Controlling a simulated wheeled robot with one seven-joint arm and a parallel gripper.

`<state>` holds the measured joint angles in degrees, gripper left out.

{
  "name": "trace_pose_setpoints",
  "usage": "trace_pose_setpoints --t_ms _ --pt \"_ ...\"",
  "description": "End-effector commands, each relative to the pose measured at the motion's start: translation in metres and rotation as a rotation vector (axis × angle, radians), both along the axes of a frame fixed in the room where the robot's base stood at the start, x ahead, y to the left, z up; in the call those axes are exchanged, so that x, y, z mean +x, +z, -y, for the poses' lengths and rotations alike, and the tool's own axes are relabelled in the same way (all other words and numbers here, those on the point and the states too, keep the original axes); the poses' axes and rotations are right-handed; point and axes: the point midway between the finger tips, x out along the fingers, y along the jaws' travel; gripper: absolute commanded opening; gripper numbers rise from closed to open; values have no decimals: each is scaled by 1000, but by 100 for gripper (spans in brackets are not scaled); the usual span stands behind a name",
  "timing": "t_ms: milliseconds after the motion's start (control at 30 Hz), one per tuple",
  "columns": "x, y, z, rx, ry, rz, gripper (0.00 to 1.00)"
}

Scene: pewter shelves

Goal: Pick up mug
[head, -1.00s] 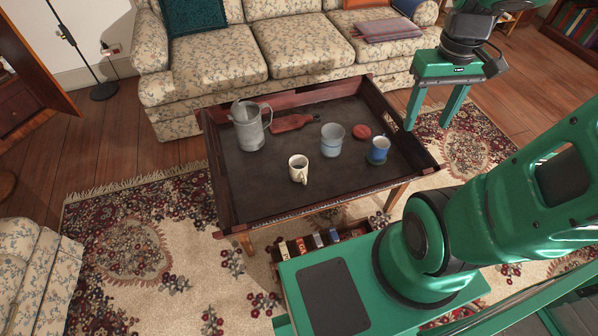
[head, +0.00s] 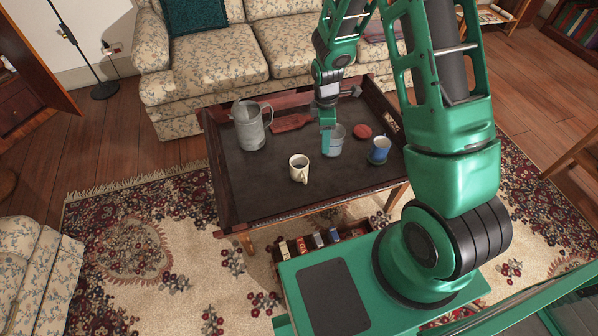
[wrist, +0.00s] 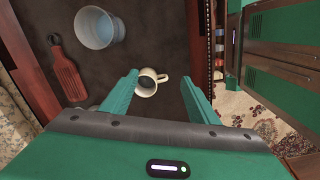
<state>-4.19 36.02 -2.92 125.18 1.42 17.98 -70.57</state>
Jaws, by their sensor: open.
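A cream mug (head: 298,162) with dark contents or a dark inside stands upright near the front middle of the tray-topped table (head: 250,195). A blue mug (head: 378,151) stands on the right side of the table, on a small coaster or saucer. My gripper (head: 328,143) is above the table, behind and right of the cream mug, and partly covers the pale cup. In the wrist view my gripper (wrist: 159,77) is open and empty. The cream mug (wrist: 146,88) shows beyond and between its fingers, handle toward the right finger, apart from both.
A pale blue-grey cup (head: 336,146), also in the wrist view (wrist: 97,27), stands beside my gripper. A metal pitcher (head: 250,132), a red paddle board (head: 291,123) and a round red object (head: 362,131) are also on the table. Raised rims border it.

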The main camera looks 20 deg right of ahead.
Motion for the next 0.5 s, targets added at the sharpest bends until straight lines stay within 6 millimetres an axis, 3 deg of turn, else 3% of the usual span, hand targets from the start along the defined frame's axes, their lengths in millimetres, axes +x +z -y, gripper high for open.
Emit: trace_pose_setpoints --t_ms 33,200,300,500 --pt "2 -23 -12 7 67 -11 55" --pt "7 -76 -42 33 254 -15 55" --pt "8 -97 -53 43 326 -16 55" --pt "7 -119 -63 52 385 -16 55"
